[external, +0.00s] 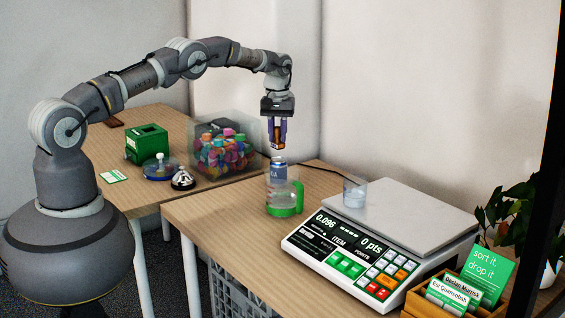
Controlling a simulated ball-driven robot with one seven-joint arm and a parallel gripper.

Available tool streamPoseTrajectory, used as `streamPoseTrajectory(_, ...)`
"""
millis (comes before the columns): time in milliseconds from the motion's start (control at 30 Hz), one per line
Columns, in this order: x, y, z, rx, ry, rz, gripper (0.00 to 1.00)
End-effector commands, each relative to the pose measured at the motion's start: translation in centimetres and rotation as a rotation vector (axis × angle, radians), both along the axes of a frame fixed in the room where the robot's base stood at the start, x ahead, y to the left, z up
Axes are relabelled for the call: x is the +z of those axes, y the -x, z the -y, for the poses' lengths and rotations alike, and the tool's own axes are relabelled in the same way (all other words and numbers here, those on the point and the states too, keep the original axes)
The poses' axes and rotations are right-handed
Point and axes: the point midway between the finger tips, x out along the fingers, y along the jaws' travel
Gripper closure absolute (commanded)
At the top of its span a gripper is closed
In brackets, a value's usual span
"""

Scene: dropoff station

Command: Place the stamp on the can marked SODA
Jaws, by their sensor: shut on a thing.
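My gripper (277,146) is shut on a small brown and orange thing, which looks like the stamp (278,135). It points down and holds the stamp above the blue and silver can (278,174), with a small gap between them. Only part of the can's lettering shows, ending in what looks like an "A". The can stands upright at or inside a clear mug (285,211) with a green base; I cannot tell whether it is in it or behind it. The stamp's lower face is too small to make out.
A scale (345,255) with a display stands right of the mug, a clear cup (354,192) at its plate's edge. On the left table are a clear bin (200,172) of colourful items, a green box (147,144) and a bell (182,180). A card tray (425,304) sits front right.

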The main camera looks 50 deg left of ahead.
Motion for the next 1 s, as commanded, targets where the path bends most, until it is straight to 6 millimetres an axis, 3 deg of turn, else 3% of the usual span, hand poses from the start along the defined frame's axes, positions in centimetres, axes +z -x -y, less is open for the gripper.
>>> streamPoseTrajectory(133, -0.2, -0.4, -0.1, 0.0, 0.0, 0.001, 1.0)
streamPoseTrajectory(333, -3.6, -0.4, -0.1, 0.0, 0.0, 0.001, 1.0)
streamPoseTrajectory(667, -3.7, -0.3, -0.1, 0.0, 0.0, 0.001, 1.0)
streamPoseTrajectory(700, -3.8, -0.3, -0.1, 0.0, 0.0, 0.001, 0.71)
streamPoseTrajectory(800, -3.7, -0.3, -0.1, 0.0, 0.0, 0.001, 0.48)
streamPoseTrajectory(1000, -3.7, -0.4, -0.1, 0.0, 0.0, 0.001, 0.48)
